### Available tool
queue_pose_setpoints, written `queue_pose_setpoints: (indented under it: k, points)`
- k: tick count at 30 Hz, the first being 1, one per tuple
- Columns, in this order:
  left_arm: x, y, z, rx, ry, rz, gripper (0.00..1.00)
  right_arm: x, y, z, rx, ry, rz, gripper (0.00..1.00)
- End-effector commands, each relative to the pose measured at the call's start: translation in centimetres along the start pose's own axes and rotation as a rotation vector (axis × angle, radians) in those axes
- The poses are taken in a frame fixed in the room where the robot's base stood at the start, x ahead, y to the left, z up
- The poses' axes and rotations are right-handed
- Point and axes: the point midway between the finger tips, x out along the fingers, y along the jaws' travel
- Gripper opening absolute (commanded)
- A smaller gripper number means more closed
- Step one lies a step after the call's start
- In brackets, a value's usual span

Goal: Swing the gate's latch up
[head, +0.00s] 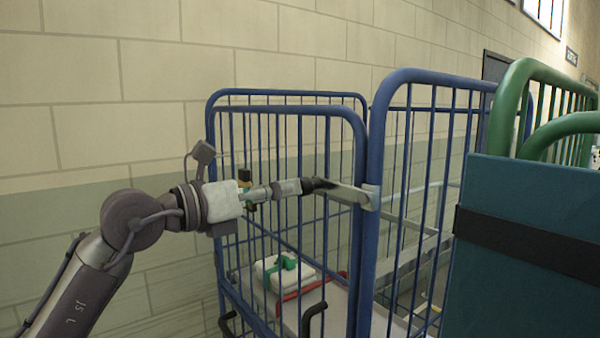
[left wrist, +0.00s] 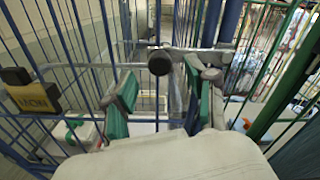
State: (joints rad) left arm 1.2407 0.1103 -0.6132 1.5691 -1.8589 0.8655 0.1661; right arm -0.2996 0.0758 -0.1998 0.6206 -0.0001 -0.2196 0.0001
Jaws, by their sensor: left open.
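The gate (head: 286,109) is the blue barred front panel of a cage trolley and stands upright against the blue post (head: 375,150). Its latch (head: 348,192) is a grey bar lying roughly level, its right end at a bracket on the post. In the left wrist view a dark round knob (left wrist: 159,62) shows just beyond and between the fingertips. My left gripper (head: 313,186) is at the latch's left end; its green-padded fingers (left wrist: 158,92) are apart with nothing clearly between them. Whether they touch the latch I cannot tell. My right gripper is not in view.
A white bundle with a green strap (head: 285,272) and a red item (head: 310,287) lie inside the trolley. A teal panel with a dark band (head: 520,245) and a green cage (head: 530,85) stand close on the right. A block wall (head: 100,90) is behind.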

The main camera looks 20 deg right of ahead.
Motion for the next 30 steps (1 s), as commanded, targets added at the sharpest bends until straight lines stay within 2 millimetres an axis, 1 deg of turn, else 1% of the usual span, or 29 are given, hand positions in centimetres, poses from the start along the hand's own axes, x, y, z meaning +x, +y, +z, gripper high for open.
queue_pose_setpoints:
  k: [1, 3, 6, 9, 13, 20, 23, 30]
  points:
    - [1.1, -0.2, 0.4, -0.004, 0.002, -0.002, 0.57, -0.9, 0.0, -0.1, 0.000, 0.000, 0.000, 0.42]
    - [2.2, -0.1, 0.3, -0.003, 0.000, -0.001, 0.57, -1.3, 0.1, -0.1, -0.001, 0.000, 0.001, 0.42]
    - [3.5, -0.1, 0.2, -0.003, 0.000, -0.001, 0.57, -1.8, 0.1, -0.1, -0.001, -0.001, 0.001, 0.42]
    - [4.4, 0.0, 0.1, -0.003, 0.000, -0.001, 0.57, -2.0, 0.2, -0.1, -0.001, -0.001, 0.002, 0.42]
    - [4.8, 0.1, 0.0, -0.001, 0.000, 0.000, 0.57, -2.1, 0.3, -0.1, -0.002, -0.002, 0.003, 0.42]
    - [4.8, 0.1, -0.1, -0.001, 0.000, 0.000, 0.57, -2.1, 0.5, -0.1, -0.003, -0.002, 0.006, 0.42]
    - [4.8, 0.1, 0.0, -0.001, -0.001, 0.000, 0.42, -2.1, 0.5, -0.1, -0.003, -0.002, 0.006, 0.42]
    - [4.8, 0.1, 0.0, -0.001, -0.001, 0.000, 0.02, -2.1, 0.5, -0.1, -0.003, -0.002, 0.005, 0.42]
